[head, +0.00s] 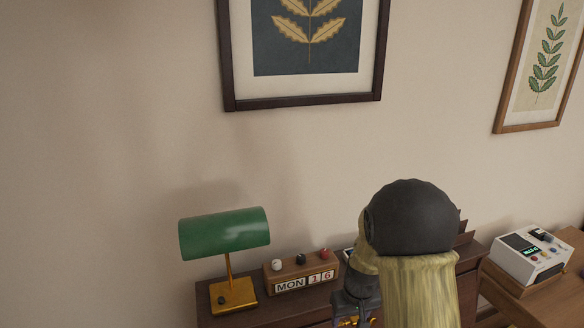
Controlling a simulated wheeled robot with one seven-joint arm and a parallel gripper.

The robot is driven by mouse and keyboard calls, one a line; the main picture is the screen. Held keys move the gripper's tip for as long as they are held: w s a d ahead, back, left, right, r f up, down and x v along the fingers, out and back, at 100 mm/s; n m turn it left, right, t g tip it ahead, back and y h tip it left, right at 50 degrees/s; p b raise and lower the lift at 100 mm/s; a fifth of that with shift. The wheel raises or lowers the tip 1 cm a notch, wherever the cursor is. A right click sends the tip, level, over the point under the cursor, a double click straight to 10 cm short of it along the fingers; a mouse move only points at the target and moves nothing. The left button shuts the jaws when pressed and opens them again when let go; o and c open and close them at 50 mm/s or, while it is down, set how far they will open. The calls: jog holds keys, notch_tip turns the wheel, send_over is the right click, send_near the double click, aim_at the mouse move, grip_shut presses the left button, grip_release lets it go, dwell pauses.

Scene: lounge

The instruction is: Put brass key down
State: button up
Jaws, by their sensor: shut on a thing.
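My gripper (357,312) is at the bottom edge of the head view, partly cut off and partly hidden by my own arm. It is shut on a small golden thing, which looks like the brass key (348,322). Only a little of the key shows, and its lower part is out of frame. The gripper is in front of the dark wooden cabinet top (262,312), to the right of the calendar block. I cannot tell how high the key is above the wood.
A green desk lamp (225,232) with a brass base stands at the left. A wooden perpetual calendar (302,275) reading MON 16 stands beside it, with small balls on top. A white device (530,253) sits on a wooden surface at the right. Two framed pictures hang behind.

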notch_tip(320, 180, down, 11)
jog(key=m+b, duration=0.2)
jog(key=b, duration=0.1)
jog(key=shift+w+d+f, duration=0.15)
jog(key=shift+w+d, duration=0.05)
jog(key=shift+w, duration=0.2)
jog(key=s+f, duration=0.3)
jog(key=f, duration=0.9)
jog(key=s+f, duration=0.3)
jog(key=f, duration=0.9)
jog(key=shift+f, duration=0.35)
